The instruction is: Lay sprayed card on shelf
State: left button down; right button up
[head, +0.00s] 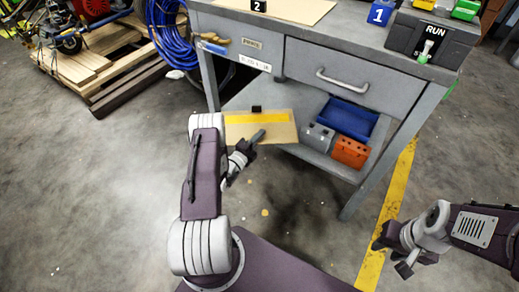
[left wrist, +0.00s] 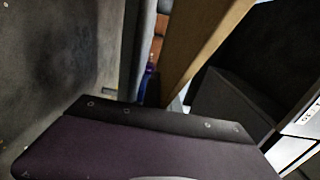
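A tan card with a yellow stripe (head: 235,132) is at the left part of the bench's lower shelf (head: 309,155). Its near edge seems to reach past the shelf front; I cannot tell whether it rests flat there. My left gripper (head: 257,138) is at the card's near edge, overlapping it in the head view. Whether its fingers pinch the card is not clear. In the left wrist view a tan board (left wrist: 203,42) runs up from behind my gripper's dark body, which hides the fingertips. My right gripper (head: 391,257) is open and empty, over the floor at the right.
A small black block (head: 256,109) shows at the card's far edge. A blue bin (head: 346,120), a grey box (head: 318,137) and an orange box (head: 350,152) fill the shelf's right part. Bench legs (head: 392,150) and drawers (head: 350,75) bound the shelf opening.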

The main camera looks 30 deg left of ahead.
pick_arm(q)
notch_tip(320, 180, down, 4)
jog(key=shift+f+b, duration=0.1)
jog(key=shift+b, duration=1.15)
jog(key=shift+f, duration=0.15)
jog(key=c, duration=1.6)
grip_release()
